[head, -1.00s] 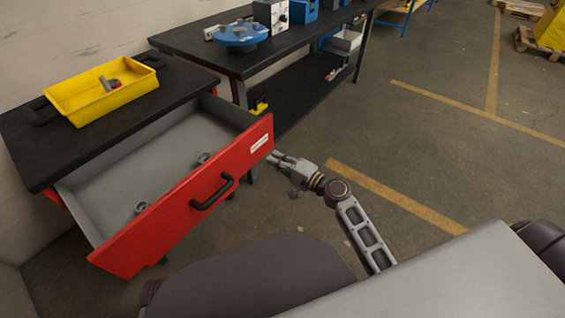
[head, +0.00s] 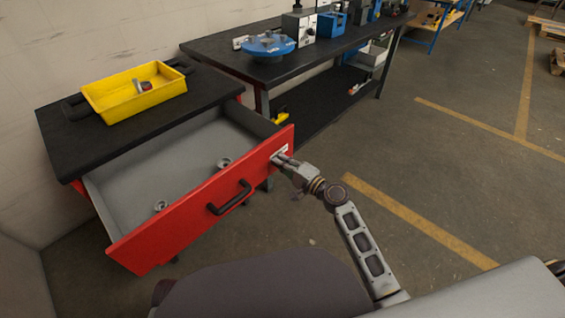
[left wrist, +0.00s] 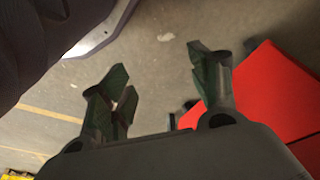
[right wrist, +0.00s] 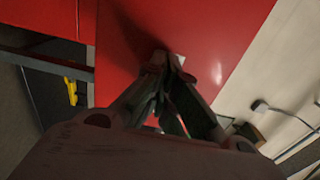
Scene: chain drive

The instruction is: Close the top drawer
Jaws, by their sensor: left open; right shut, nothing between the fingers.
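The top drawer (head: 190,217) has a red front and a grey inside, and it stands pulled far out of the cabinet under the black top (head: 62,137). Its black handle (head: 230,203) is on the front's middle. My right gripper (head: 278,158) is shut and empty, its tips at the right end of the drawer front, over the white label. In the right wrist view the shut fingertips (right wrist: 172,58) are at the red front, apparently touching it. My left gripper (left wrist: 160,75) is open and empty above the floor, with a red panel (left wrist: 265,90) at the right of that view.
A yellow tray (head: 110,116) with a small part in it sits on the cabinet top. Small metal rings (head: 224,163) lie in the drawer. A black workbench (head: 225,58) with a blue round fixture stands behind. The floor at right is free.

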